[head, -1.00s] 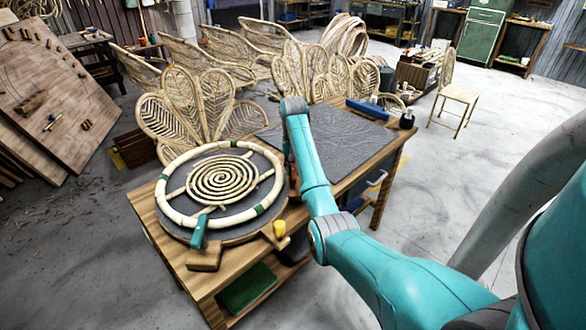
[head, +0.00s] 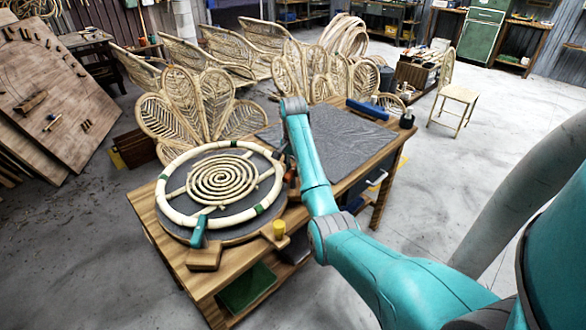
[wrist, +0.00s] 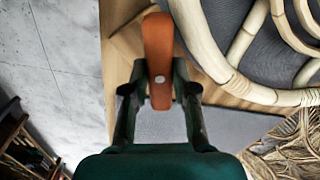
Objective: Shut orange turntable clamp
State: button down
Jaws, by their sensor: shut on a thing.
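The orange clamp handle (wrist: 158,50) stands between the fingers of my gripper (wrist: 158,92) in the wrist view. The fingers are shut on the handle near its lower end, and its upper part sticks out beyond them. In the head view my gripper (head: 284,152) is at the right side of the turntable, small and partly hidden by my arm. The clamp's base and its contact with the ring cannot be made out clearly. The pale rattan ring (head: 172,212) lies on the round grey turntable (head: 196,163); the ring also shows in the wrist view (wrist: 205,50).
A teal clamp (head: 199,232) and a yellow clamp (head: 279,229) stand at the turntable's front edge. A rattan spiral (head: 222,178) lies inside the ring. The wooden bench (head: 150,208) carries a grey mat (head: 335,140) at right. Rattan chair backs (head: 205,110) stand behind.

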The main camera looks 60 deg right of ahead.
jog(key=m, duration=1.1)
jog(key=shift+m, duration=0.4)
dwell(0.3)
jog(key=c, duration=0.9)
grip_release()
